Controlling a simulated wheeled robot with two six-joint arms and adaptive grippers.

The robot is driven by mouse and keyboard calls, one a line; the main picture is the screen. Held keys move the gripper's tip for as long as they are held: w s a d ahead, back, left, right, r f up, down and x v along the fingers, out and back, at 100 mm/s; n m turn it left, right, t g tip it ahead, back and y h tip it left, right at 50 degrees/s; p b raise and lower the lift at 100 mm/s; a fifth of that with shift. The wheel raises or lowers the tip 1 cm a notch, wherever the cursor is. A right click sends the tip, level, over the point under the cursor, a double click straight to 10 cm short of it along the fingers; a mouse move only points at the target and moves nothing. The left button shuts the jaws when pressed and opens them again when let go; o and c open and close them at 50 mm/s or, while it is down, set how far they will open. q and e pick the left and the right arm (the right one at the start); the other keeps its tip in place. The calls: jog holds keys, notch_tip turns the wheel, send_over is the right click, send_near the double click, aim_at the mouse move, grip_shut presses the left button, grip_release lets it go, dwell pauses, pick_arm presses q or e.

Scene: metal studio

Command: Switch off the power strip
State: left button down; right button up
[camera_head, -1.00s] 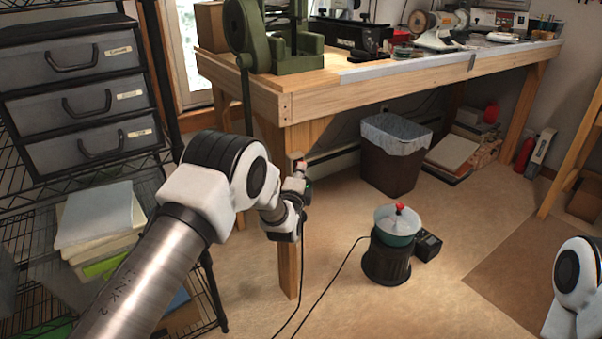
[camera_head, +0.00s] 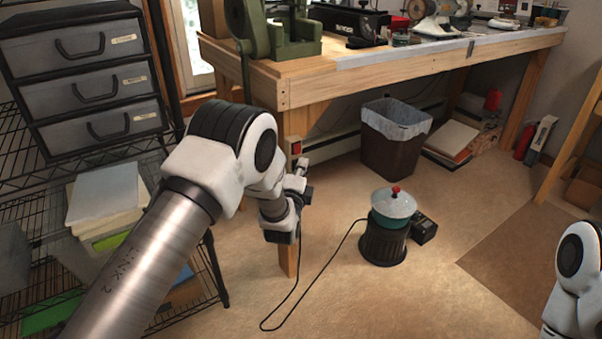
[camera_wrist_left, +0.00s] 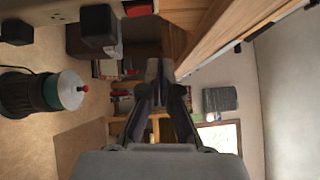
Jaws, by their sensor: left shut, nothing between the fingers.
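The power strip appears fixed along the near bench leg. In the head view only its upper end with a red switch (camera_head: 296,147) shows; my arm hides the rest. In the left wrist view the beige strip (camera_wrist_left: 62,9) runs along the top edge, partly cut off, with black plugs (camera_wrist_left: 97,25) on it. My left gripper (camera_head: 303,166) is shut and empty, just below the switch in the head view. Its closed fingertips (camera_wrist_left: 155,68) show in the left wrist view, apart from the strip in the picture. Whether it touches the strip is unclear. My right gripper is out of view.
A teal tumbler with a pale, red-knobbed lid (camera_head: 393,203) stands on a black base, its cord (camera_head: 318,290) looping over the floor. The wooden workbench (camera_head: 330,92) is above, a bin (camera_head: 394,150) beneath it. A wire shelf (camera_head: 40,205) stands left. Open floor lies in front.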

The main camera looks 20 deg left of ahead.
pick_arm(q)
jog(key=s, duration=0.4)
jog(key=shift+s+d+p, duration=0.2)
jog(key=shift+d+p, duration=0.05)
jog(key=shift+p, duration=0.05)
